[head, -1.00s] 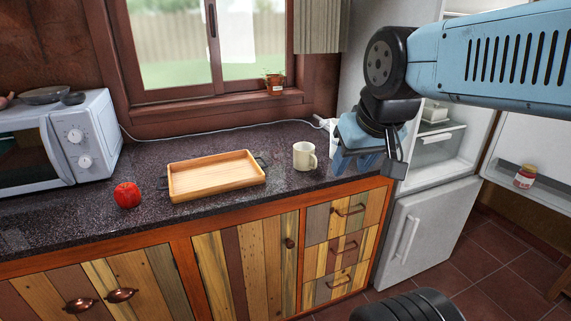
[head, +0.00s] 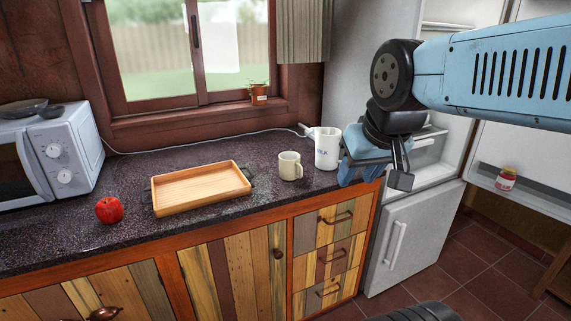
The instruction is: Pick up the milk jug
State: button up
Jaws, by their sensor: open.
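The milk jug (head: 327,150) is a white jug with dark lettering. It stands upright on the dark countertop near its right end, just behind and right of a cream mug. My gripper (head: 352,168) is blue and sits just right of the jug in the picture, its fingers pointing down and to the left. The jaws are open, and nothing shows between them. The jug's right edge is close to the gripper in the picture; I cannot tell the exact gap in depth.
The cream mug (head: 290,166) stands close to the jug's left. A wooden tray (head: 203,205), a red apple (head: 109,210) and a microwave (head: 62,152) are farther left. The open fridge (head: 405,225) is to the right. A plant pot (head: 259,95) sits on the windowsill.

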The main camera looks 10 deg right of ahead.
aim_at(327, 139)
jog(key=u, duration=0.1)
jog(key=i, duration=0.45)
jog(key=z, duration=0.5)
jog(key=k, duration=0.45)
jog(key=z, duration=1.7)
jog(key=i, duration=1.05)
jog(key=z, duration=0.1)
